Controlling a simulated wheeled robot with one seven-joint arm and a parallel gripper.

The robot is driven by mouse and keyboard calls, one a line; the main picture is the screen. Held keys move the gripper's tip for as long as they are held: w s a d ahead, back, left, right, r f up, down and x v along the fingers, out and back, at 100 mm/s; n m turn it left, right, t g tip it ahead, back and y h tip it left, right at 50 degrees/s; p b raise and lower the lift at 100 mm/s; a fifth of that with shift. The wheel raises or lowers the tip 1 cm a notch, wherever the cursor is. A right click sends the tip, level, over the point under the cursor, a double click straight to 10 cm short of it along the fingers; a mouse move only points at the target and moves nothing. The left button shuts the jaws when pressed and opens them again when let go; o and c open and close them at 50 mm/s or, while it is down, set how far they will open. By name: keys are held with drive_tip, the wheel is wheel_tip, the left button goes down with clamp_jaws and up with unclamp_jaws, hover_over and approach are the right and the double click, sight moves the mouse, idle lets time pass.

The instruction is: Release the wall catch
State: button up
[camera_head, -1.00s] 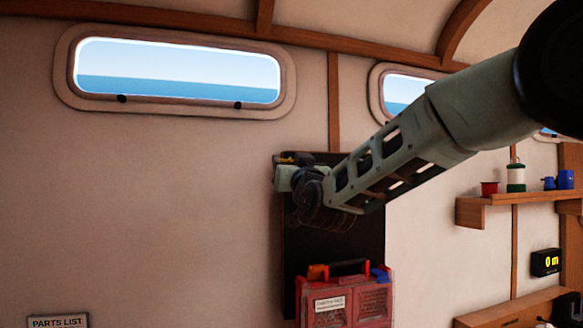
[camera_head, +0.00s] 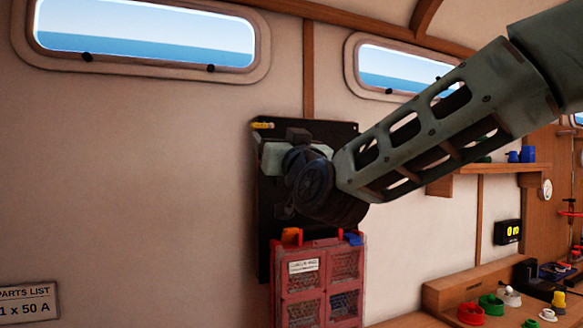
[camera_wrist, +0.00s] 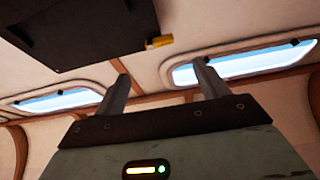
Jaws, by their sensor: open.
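A small yellow piece (camera_head: 262,125), perhaps the wall catch, sits at the top left edge of a black board (camera_head: 340,130) on the wall. In the wrist view the yellow piece (camera_wrist: 159,42) shows at the edge of the dark board (camera_wrist: 80,30). My gripper (camera_wrist: 162,68) is open and empty, its two fingers apart. In the head view my gripper (camera_head: 270,157) is in front of the board's upper left, just below the yellow piece; its fingertips are hard to make out. My arm hides part of the board.
A shelf (camera_head: 500,168) and a cluttered bench (camera_head: 450,295) stand at the right.

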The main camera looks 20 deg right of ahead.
drive_tip(key=b+v, duration=0.1)
drive_tip(key=v, duration=0.5)
drive_tip(key=shift+s, duration=0.2)
drive_tip(key=shift+f, duration=0.15)
drive_tip(key=s+a+f+n+g+y, duration=0.2)
drive_tip(key=s+a+f+g, duration=0.15)
drive_tip(key=f, duration=0.45)
drive_tip(key=s+a+f+n+g+y, duration=0.2)
drive_tip(key=a+f+g, duration=0.3)
drive_tip(key=f, duration=0.4)
drive_tip(key=s+a+f+n+g+y, duration=0.2)
drive_tip(key=a+f+g, duration=0.3)
drive_tip(key=f, duration=0.3)
drive_tip(key=s+d+f+n+g+h, duration=0.1)
drive_tip(key=s+d+f+g+h, duration=0.1)
drive_tip(key=s+f, duration=0.4)
drive_tip(key=s+d+f+g+h, duration=0.3)
drive_tip(key=s+d+f+g, duration=0.2)
drive_tip(key=s, duration=0.7)
wheel_tip(320, 180, down, 3)
drive_tip(key=shift+r+n+g, duration=0.2)
drive_tip(key=shift+n+g, duration=0.2)
drive_tip(key=shift+g, duration=0.55)
drive_tip(key=shift+a, duration=0.1)
